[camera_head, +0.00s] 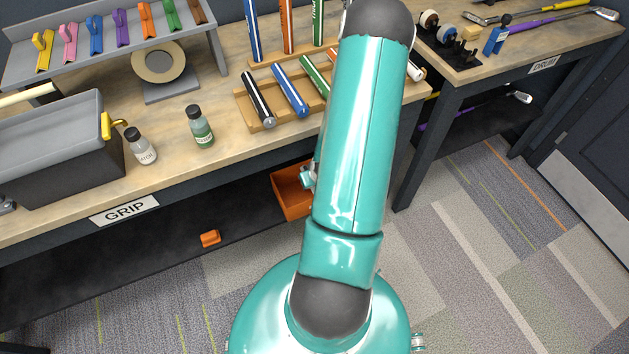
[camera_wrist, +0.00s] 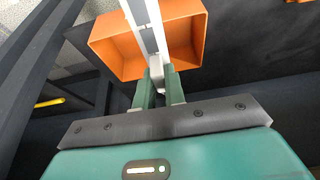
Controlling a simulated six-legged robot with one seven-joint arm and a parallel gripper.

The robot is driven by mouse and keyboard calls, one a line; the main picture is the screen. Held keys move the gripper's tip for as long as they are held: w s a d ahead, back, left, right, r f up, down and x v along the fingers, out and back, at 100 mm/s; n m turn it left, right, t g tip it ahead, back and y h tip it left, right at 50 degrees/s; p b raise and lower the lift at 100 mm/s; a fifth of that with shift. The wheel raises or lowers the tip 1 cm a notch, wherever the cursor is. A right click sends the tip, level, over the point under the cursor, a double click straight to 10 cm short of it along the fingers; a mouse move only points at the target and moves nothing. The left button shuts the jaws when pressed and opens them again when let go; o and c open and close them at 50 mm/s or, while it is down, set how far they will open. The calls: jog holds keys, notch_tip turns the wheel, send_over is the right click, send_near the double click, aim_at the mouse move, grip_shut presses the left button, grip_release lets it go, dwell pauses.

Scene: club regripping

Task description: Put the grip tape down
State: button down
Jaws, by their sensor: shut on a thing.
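In the wrist view my gripper (camera_wrist: 160,80) is shut on the near end of a long, narrow white-and-grey strip, which I take to be the grip tape (camera_wrist: 140,14). The strip runs away from the fingers to the top edge, where it is cut off. Behind it is an open orange bin (camera_wrist: 108,52), also seen under the bench in the head view (camera_head: 291,199). I cannot tell how far the strip is from the bin. In the head view my arm hides my gripper and the strip. A tan roll (camera_head: 143,66) stands on a grey holder on the bench.
The GRIP bench (camera_head: 185,172) holds a grey tank (camera_head: 60,150), two bottles (camera_head: 199,128) and a wooden rack of grips (camera_head: 256,122). A small orange piece (camera_head: 210,239) lies on the dark lower shelf. The DRUM bench (camera_head: 575,50) is at the right. Bench wood around the bottles is bare.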

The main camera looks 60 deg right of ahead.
jog(key=w+d+f, duration=0.2)
jog(key=d+f, duration=0.3)
jog(key=f, duration=0.4)
jog(key=shift+w+f, duration=0.15)
jog(key=shift+w, duration=0.2)
jog(key=shift+f, duration=0.6)
jog(key=c, duration=1.5)
grip_release()
jog(key=v, duration=1.3)
jog(key=shift+w+d+r, duration=0.1)
jog(key=shift+w+r, duration=0.1)
jog(key=shift+w, duration=0.05)
